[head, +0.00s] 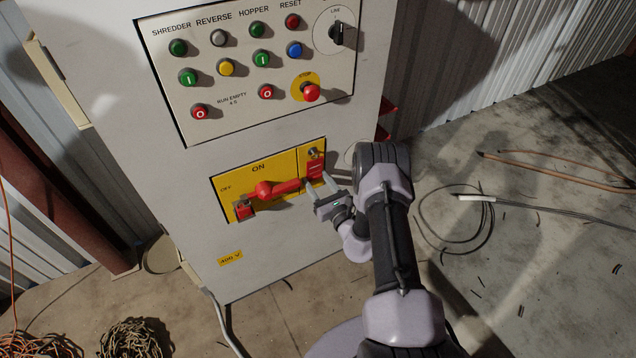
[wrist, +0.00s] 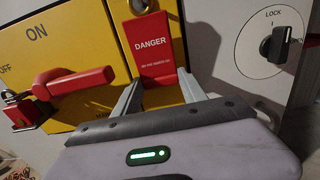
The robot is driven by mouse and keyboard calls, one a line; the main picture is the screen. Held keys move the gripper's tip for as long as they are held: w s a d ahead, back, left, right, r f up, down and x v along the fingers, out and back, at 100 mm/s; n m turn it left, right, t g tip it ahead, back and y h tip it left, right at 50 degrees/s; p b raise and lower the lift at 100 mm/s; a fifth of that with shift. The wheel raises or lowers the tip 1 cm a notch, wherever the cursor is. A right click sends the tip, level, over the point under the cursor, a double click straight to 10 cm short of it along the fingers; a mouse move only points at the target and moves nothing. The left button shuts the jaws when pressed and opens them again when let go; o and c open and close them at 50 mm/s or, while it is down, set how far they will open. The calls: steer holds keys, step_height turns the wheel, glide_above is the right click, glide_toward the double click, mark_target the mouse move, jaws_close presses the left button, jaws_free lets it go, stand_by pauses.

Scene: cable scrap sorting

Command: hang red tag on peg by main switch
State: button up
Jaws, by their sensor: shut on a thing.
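The red tag (wrist: 152,50), marked DANGER, lies upright in front of the yellow switch plate, right of the main switch. My gripper (head: 317,178) is shut on its lower part, one finger along each side, in the wrist view (wrist: 158,88). The tag (head: 315,167) looks small in the head view. The peg (head: 313,152) shows as a grey round end at the tag's top; it also shows in the wrist view (wrist: 139,5). I cannot tell whether it passes through the tag's hole. The main switch's red handle (head: 270,188) lies sideways, with a red padlock (wrist: 21,110) at its left end.
Above is a button panel (head: 245,62) with a red stop button (head: 311,92). A LOCK knob (wrist: 275,45) sits on the cabinet right of the yellow plate (wrist: 65,38). Cable coils (head: 132,340) lie on the floor at lower left; loose cable (head: 455,245) lies at right.

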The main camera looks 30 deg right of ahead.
stand_by(0.3)
steer(key=o, duration=1.4)
